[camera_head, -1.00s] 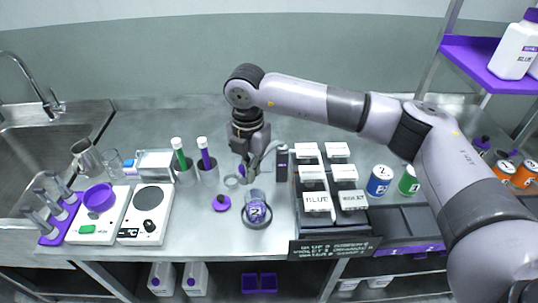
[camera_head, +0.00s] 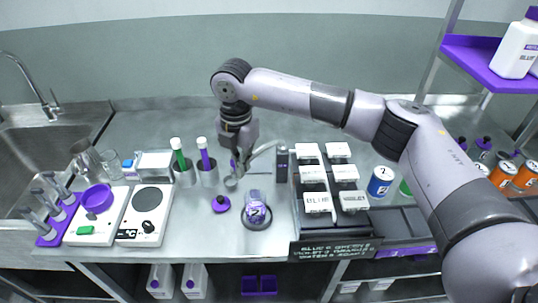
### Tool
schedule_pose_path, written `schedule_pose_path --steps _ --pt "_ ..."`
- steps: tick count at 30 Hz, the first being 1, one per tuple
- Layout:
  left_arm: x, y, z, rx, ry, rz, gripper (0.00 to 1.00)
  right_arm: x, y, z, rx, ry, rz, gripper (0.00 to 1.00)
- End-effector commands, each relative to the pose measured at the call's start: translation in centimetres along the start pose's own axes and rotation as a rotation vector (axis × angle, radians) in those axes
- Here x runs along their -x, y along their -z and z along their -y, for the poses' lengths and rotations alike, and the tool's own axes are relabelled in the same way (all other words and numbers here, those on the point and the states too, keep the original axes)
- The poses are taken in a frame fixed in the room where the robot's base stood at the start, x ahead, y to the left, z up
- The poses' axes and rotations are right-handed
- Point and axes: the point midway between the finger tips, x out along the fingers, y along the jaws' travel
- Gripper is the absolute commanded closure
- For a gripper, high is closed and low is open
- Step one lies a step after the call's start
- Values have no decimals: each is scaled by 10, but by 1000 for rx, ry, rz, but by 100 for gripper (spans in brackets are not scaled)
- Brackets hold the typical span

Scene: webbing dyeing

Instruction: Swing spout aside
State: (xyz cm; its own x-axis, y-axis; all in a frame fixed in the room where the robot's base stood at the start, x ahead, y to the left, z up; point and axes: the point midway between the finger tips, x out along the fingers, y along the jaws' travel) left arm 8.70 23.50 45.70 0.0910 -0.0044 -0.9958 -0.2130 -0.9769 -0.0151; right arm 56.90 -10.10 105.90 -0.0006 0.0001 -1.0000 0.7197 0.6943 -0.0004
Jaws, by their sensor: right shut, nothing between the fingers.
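A grey curved spout (camera_head: 263,149) reaches left from a dark upright post (camera_head: 282,165) behind the weighing and bottle area. My right gripper (camera_head: 233,180) points down just left of the spout's free end, fingers shut with nothing between them. I cannot tell whether it touches the spout. My left gripper is out of view.
A purple lid (camera_head: 221,204) lies left of the jar. The front counter edge is clear.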

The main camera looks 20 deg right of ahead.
Motion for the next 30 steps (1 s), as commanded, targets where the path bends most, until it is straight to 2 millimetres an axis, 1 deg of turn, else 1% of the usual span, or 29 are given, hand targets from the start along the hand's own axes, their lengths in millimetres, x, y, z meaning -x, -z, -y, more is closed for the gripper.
schedule_pose_path --steps 8,21,30 --pt "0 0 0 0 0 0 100 0 0 0 0 0 0 100" --pt "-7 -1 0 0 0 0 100 0 -6 -21 0 -1 1 100" --pt "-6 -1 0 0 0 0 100 0 -7 -22 0 0 1 100"
